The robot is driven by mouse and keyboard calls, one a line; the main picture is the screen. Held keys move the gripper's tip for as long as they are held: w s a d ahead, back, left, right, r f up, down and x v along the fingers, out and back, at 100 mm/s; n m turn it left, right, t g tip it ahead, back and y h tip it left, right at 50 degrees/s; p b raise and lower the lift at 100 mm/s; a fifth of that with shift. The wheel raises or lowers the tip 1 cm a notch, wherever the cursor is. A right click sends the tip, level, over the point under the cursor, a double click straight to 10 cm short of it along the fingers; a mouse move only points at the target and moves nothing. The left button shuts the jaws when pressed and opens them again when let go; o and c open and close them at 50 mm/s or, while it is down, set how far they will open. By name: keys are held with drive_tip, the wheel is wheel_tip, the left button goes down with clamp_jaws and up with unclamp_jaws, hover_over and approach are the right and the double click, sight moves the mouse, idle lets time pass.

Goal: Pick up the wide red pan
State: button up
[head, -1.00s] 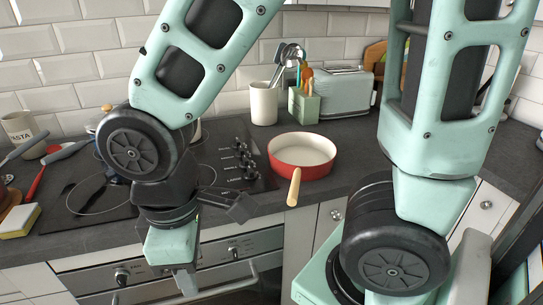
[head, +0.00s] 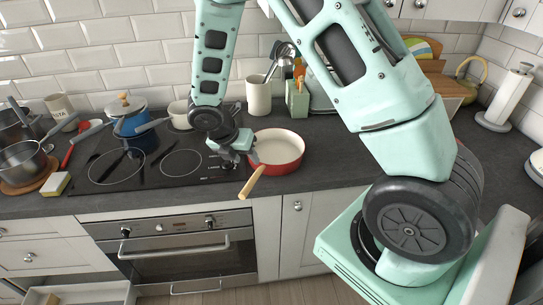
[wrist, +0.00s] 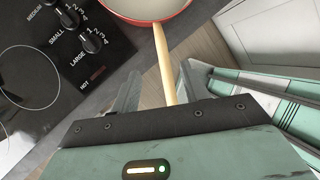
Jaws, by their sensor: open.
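The wide red pan (head: 283,168) sits upright on the dark worktop, right of the hob. Its inside is cream, and its light wooden handle (head: 252,181) points toward the front edge. My gripper (head: 242,152) is open and empty at the pan's left side, near where the handle begins. In the wrist view the pan (wrist: 152,14) shows at the top, partly cut off. The handle runs down between the two spread fingers of my gripper (wrist: 160,88), and its end is hidden behind the gripper body. I cannot tell how far above the handle the fingers are.
The hob (head: 150,165) with its knobs lies left of the pan. A white utensil holder (head: 258,97) and a green block (head: 297,100) stand behind the pan. The worktop right of the pan is partly hidden by my arm.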

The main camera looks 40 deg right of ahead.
sight(257, 172)
drive_tip(key=x, duration=0.6)
drive_tip(key=shift+d+f+p, duration=0.15)
drive_tip(key=shift+f+p, duration=0.15)
drive_tip(key=shift+p, duration=0.1)
drive_tip(key=shift+p+x, duration=0.75)
drive_tip(key=shift+x, duration=1.95)
drive_tip(key=shift+s, duration=0.15)
clamp_jaws()
